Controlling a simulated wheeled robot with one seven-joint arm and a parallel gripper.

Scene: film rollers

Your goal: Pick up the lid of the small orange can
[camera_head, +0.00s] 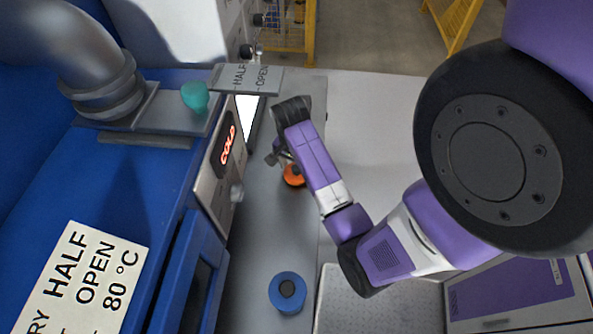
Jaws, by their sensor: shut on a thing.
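The small orange can (293,180) is on the grey ledge beside the blue machine, partly covered by my purple arm. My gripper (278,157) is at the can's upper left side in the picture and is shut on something. The thing held appears to be the can's lid, but the lid itself is too small and too hidden to make out. I cannot tell whether it is clear of the can.
A blue round can (287,291) with a dark centre stands nearer on the same ledge. A grey HALF OPEN plate (245,79) juts out above. Pale floor is at right.

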